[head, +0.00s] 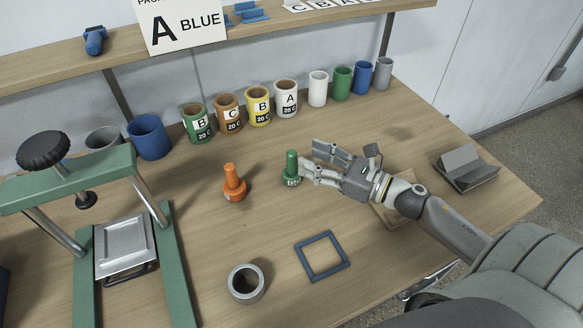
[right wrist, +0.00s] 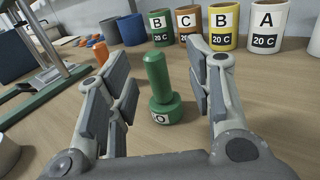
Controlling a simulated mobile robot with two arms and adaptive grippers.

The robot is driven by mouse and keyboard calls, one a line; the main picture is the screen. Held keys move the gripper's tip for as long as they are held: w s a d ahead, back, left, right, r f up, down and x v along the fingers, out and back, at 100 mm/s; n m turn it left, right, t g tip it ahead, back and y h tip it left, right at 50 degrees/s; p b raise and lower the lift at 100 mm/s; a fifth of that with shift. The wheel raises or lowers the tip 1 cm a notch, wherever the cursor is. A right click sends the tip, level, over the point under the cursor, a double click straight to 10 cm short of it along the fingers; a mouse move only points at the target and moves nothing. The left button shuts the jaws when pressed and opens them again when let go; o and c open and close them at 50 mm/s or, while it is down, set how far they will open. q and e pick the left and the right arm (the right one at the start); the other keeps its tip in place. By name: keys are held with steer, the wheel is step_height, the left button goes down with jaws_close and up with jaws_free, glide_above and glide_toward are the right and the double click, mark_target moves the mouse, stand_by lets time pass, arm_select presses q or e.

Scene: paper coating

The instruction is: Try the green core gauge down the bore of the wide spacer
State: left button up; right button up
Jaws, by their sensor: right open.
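The green core gauge (head: 291,170), a thick labelled base with a slimmer stem, stands upright on the table. My right gripper (head: 309,158) is open just right of it in the head view, its fingers pointing at it. In the right wrist view the green gauge (right wrist: 161,85) shows between the two spread fingers, with a gap on each side. A short, wide grey ring (head: 238,294), which looks like the wide spacer, stands bore up at the front of the table. My left gripper is not in view.
An orange gauge (head: 233,183) stands left of the green one. A blue square frame (head: 342,268) lies right of the grey ring. Labelled cups (head: 258,108) and plain ones line the back. A green-framed press (head: 180,270) is at left, and a grey stand (head: 467,170) at right.

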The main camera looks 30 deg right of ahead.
mark_target(292, 155)
steer(key=shift+s+a+f+p+x, duration=0.1)
steer(key=shift+p+x, duration=0.2)
steer(key=shift+x, duration=0.4)
steer(key=shift+s+a+f+p+x, duration=0.15)
steer(key=shift+p+x, duration=0.1)
steer(key=shift+x, duration=0.5)
steer(key=shift+w+a+f+p+x, duration=0.1)
steer(key=shift+p+x, duration=0.2)
steer(key=shift+x, duration=0.4)
steer(key=shift+w+a+f, duration=0.1)
steer(key=shift+w+a, duration=0.3)
steer(key=shift+w, duration=0.2)
steer(key=shift+c, duration=0.5)
jaws_close()
